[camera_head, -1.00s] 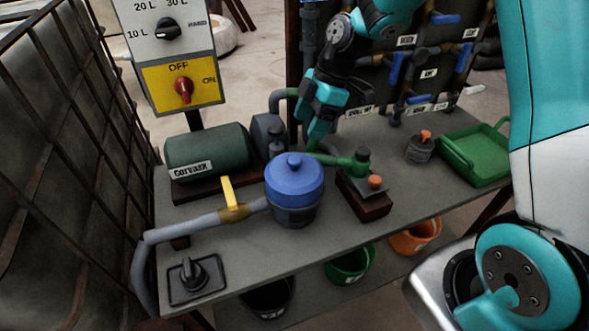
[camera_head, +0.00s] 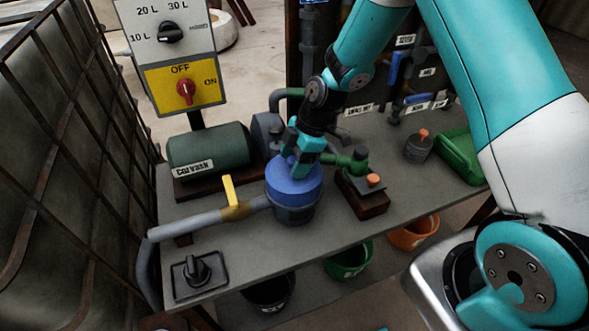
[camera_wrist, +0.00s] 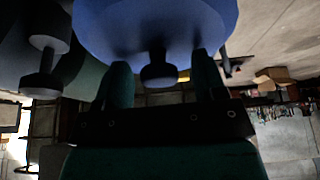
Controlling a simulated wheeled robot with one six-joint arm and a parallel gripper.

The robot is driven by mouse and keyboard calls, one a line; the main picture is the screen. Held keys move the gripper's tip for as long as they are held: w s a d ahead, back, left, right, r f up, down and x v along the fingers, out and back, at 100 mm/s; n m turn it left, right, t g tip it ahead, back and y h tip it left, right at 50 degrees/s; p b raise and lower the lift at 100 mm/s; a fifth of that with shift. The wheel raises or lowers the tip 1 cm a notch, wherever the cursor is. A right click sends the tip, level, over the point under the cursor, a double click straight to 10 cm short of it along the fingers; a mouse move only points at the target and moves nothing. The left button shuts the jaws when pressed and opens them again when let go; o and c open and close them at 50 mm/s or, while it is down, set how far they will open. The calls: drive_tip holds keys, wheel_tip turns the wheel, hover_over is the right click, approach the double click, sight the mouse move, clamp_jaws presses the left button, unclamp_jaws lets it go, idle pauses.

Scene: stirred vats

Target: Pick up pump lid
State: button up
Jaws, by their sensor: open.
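The blue pump lid (camera_head: 293,187) sits on top of the dark round pump pot (camera_head: 294,214) on the grey bench. My gripper (camera_head: 300,166) is over the lid from above and hides its top knob in the head view. In the wrist view the lid (camera_wrist: 155,25) fills the top, and its dark knob (camera_wrist: 158,75) shows between the two fingers of my gripper (camera_wrist: 160,80). The fingers are open, with a gap on each side of the knob.
A green motor (camera_head: 208,149) stands behind left, and a grey pipe with a yellow-handled valve (camera_head: 228,191) runs to the pot. A green hand valve (camera_head: 358,160) on a block stands close on the right. A black knob plate (camera_head: 198,272) lies front left.

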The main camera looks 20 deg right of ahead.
drive_tip(key=c, duration=1)
drive_tip(key=shift+r, duration=0.1)
drive_tip(key=shift+c, duration=0.2)
